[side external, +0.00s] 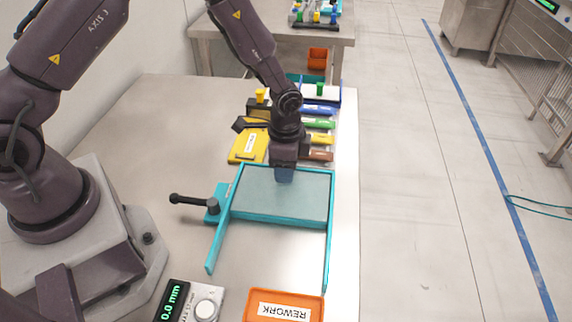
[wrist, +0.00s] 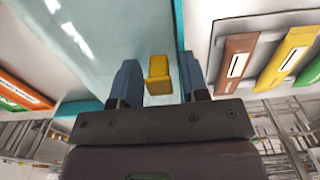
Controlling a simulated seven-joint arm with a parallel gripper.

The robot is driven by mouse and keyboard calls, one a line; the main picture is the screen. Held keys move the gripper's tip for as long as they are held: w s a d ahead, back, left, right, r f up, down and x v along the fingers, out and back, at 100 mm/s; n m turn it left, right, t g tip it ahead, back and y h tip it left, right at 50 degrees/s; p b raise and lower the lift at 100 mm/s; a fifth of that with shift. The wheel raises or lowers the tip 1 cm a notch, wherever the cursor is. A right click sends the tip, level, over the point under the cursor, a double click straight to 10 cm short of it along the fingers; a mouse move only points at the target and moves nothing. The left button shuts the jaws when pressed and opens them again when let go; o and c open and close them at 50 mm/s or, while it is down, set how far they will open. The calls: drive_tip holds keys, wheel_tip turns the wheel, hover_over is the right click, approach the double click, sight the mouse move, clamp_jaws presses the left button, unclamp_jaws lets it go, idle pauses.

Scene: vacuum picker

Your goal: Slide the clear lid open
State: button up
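The clear lid (side external: 270,200) is a pale see-through panel lying flat in a teal frame (side external: 330,245), whose two side rails extend toward the camera. In the wrist view the lid (wrist: 110,40) fills the upper left, with a teal edge beside it. My gripper (side external: 285,176) points down at the far edge of the lid. In the wrist view its blue fingers (wrist: 158,82) stand apart on either side of a small yellow tab (wrist: 158,73), with a narrow gap visible on each side. The tab is hidden in the side view.
A black-handled clamp (side external: 190,201) stands at the frame's left side. An orange REWORK tray (side external: 284,307) and a gauge reading 0.0 mm (side external: 188,302) are at the front. The table between the rails is clear.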

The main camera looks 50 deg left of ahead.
clamp_jaws()
drive_tip(key=s+d, duration=0.9)
drive_tip(key=shift+s+d, duration=0.3)
drive_tip(key=shift+d, duration=0.1)
drive_tip(key=shift+o, duration=0.4)
unclamp_jaws()
drive_tip(key=shift+o, duration=0.5)
drive_tip(key=shift+a, duration=0.1)
drive_tip(key=shift+r, duration=0.1)
wheel_tip(320, 180, up, 13)
